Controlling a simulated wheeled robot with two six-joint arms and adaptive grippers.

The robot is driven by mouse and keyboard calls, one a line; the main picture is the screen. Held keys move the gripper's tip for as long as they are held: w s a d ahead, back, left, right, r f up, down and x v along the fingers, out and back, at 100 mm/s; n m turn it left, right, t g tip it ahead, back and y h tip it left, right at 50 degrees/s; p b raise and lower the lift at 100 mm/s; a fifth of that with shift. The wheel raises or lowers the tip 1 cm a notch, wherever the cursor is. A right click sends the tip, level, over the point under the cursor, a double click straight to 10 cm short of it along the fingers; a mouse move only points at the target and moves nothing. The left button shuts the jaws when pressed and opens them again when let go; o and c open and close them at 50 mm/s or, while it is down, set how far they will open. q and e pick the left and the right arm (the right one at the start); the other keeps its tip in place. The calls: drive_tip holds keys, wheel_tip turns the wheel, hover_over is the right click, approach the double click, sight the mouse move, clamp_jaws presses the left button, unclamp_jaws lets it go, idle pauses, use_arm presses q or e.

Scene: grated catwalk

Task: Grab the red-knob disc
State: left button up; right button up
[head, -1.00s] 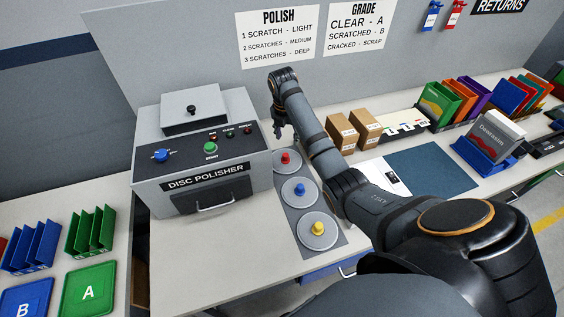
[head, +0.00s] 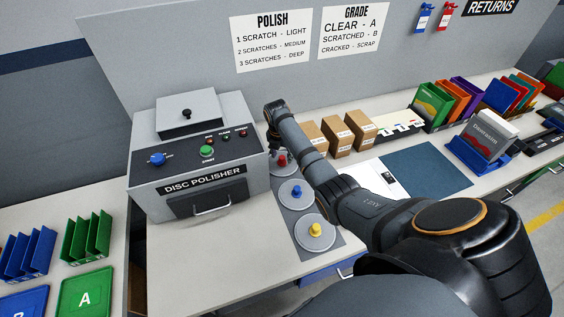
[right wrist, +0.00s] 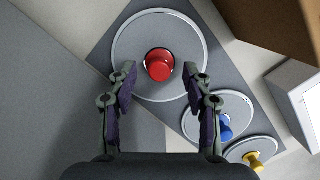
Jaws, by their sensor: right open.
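The red-knob disc (right wrist: 136,44) lies flat on a grey mat (right wrist: 240,62), a round grey plate with a red knob (right wrist: 159,66) in its middle. In the right wrist view the open right gripper (right wrist: 160,85) has its fingertips on either side of the knob, a little short of it in the picture, with nothing held. In the head view the right gripper (head: 277,142) is over the red-knob disc (head: 283,169) and hides part of it. The blue-knob disc (head: 297,195) and yellow-knob disc (head: 315,234) lie in a row nearer me. My left gripper is out of view.
The disc polisher (head: 195,150) stands close left of the discs, its wall beside the right gripper. Cardboard boxes (head: 337,138) stand to the right of my arm. A blue mat (head: 425,174) lies farther right. The bench front left of the discs is clear.

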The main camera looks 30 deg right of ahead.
drive_tip(key=shift+w+d+f, duration=0.15)
drive_tip(key=shift+d+f, duration=0.05)
drive_tip(key=shift+f, duration=0.9)
drive_tip(key=shift+c, duration=0.4)
clamp_jaws()
drive_tip(key=shift+r, duration=0.1)
